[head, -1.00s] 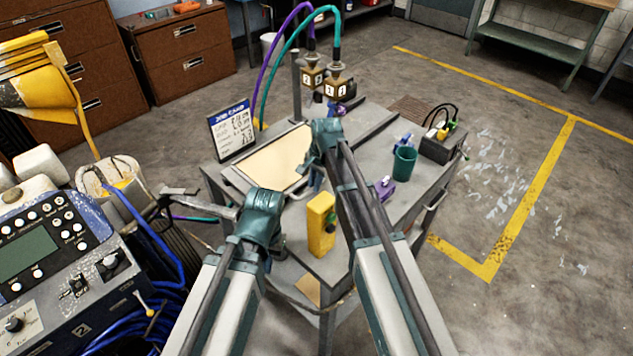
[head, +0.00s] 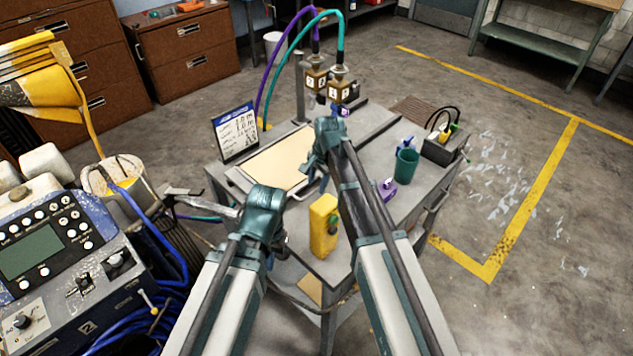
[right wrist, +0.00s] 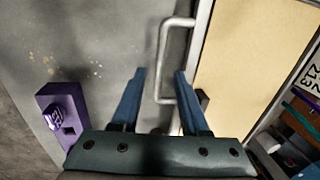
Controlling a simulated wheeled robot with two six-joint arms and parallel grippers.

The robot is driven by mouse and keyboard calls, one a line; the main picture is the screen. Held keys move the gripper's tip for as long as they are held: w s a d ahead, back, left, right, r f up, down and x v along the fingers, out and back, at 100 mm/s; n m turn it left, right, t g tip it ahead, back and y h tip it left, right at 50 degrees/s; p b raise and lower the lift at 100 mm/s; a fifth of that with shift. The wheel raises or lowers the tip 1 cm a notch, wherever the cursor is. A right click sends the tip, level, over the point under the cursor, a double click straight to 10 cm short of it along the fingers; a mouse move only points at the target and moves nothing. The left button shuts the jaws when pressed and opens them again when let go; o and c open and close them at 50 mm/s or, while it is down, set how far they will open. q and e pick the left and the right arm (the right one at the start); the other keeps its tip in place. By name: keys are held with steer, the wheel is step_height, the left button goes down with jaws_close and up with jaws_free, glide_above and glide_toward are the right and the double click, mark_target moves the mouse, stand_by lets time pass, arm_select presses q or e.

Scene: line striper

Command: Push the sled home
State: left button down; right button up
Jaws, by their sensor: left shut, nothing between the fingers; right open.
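The sled looks to be the framed cream panel (head: 275,162) lying flat on the grey cart (head: 405,200); it also shows at the right of the right wrist view (right wrist: 250,70). A grey D-shaped handle (right wrist: 164,60) stands at its near edge. My right gripper (right wrist: 158,75) is open, with its blue fingers pointing at the handle and the handle's bar showing between them. I cannot tell whether they touch. In the head view this gripper (head: 322,172) partly hides the handle and the panel's right side.
Two brass nozzle blocks (head: 316,82) with purple and teal hoses stand behind the panel. A control console (head: 50,250) fills the left.

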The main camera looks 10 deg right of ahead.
arm_select(q)
step_height(320, 180, up, 12)
steer(key=p, duration=1.1)
arm_select(e)
step_height(320, 180, up, 12)
steer(key=s+d, duration=0.1)
steer(key=shift+s+d, duration=0.15)
steer(key=shift+s, duration=0.25)
arm_select(q)
steer(key=shift+f, duration=0.1)
arm_select(e)
steer(key=shift+f, duration=0.1)
